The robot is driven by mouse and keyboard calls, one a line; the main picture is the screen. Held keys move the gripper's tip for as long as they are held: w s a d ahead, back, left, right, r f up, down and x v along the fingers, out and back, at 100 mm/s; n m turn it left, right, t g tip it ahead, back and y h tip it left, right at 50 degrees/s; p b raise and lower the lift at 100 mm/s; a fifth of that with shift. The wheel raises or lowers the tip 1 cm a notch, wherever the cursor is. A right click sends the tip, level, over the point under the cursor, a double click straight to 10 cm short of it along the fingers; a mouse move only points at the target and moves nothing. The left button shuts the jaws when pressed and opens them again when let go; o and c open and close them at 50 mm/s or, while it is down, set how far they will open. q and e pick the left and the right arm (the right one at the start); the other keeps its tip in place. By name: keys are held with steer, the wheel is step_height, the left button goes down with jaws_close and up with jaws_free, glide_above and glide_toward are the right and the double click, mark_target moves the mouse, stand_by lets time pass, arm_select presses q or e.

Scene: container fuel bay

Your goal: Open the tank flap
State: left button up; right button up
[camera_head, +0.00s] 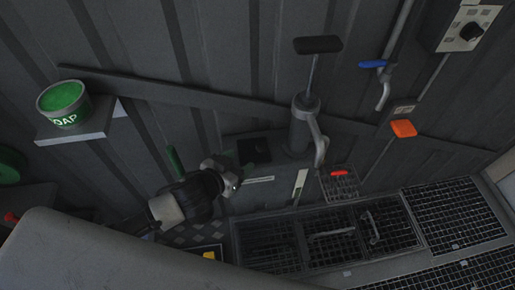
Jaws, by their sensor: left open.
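A small dark square panel (254,150), which looks like the tank flap, is at the middle of the view, against the ribbed wall. It looks closed, but the dim light hides its hinge and edges. My left gripper (232,178) comes in from the lower left and is open and empty. Its fingertips are just below and left of the panel. I cannot tell whether they touch it. My right gripper is out of view.
A hand pump (302,125) stands right of the panel. A green soap tub (63,104) sits on a wall shelf (95,128) at left. A green handle (175,160) is beside my gripper. An orange paddle (403,128) is at right. Grating (455,212) covers the lower right.

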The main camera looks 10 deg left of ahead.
mark_target(260, 148)
arm_select(q)
steer(key=x, duration=1)
steer(key=shift+s, duration=0.1)
jaws_close()
